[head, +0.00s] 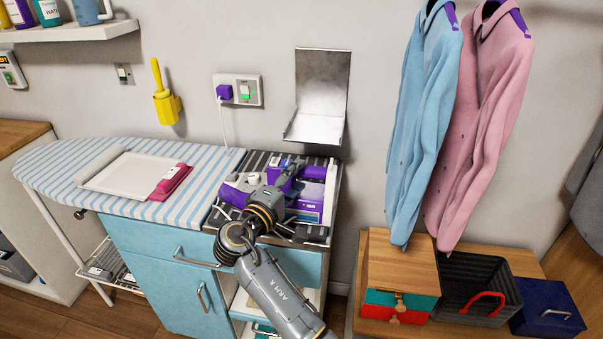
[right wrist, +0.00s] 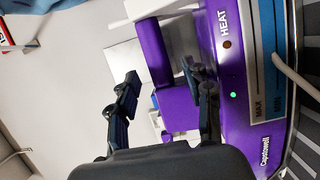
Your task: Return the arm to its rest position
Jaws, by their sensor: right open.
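My right arm reaches up from the bottom of the head view, over a dark slatted stand beside the ironing board. Its gripper (head: 287,172) is at a purple appliance (head: 306,207), and the wrist hides part of that appliance. In the right wrist view, the gripper (right wrist: 160,80) has its two dark fingers spread apart. A purple upright part (right wrist: 155,52) shows behind the gap between them; I cannot tell whether a finger touches it. The purple appliance (right wrist: 226,100) stands close on the right, with HEAT lettering and a lit green light. My left gripper is not in view.
A striped ironing board (head: 215,160) is on the left. A metal wall bracket (head: 322,90) is above the stand. Blue (head: 425,90) and pink (head: 485,110) shirts hang on the right, above a wooden box (head: 400,262) and a dark crate (head: 475,270). A white cord (head: 222,115) runs down the wall.

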